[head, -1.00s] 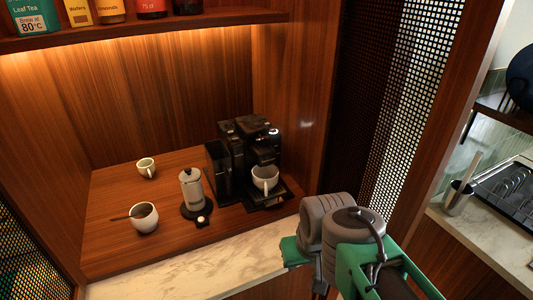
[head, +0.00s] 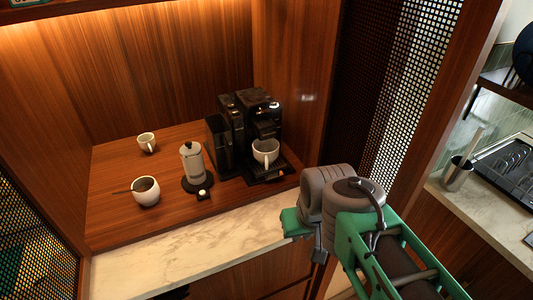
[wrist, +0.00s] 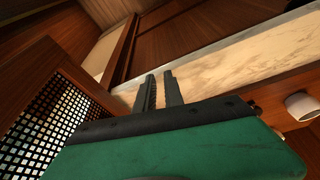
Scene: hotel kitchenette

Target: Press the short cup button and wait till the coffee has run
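The black coffee machine (head: 262,112) stands at the right of the wooden niche in the head view. A white cup (head: 266,152) sits under its spout. The short cup button cannot be made out at this size, and no coffee stream can be seen. My arm is at the lower right, in front of the counter and apart from the machine. My gripper (wrist: 159,78) shows in the wrist view with its two dark fingers a narrow gap apart and nothing between them. The fingers are hidden in the head view.
A marble front strip (head: 190,247) is clear. A perforated panel (head: 385,95) bounds the niche's right.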

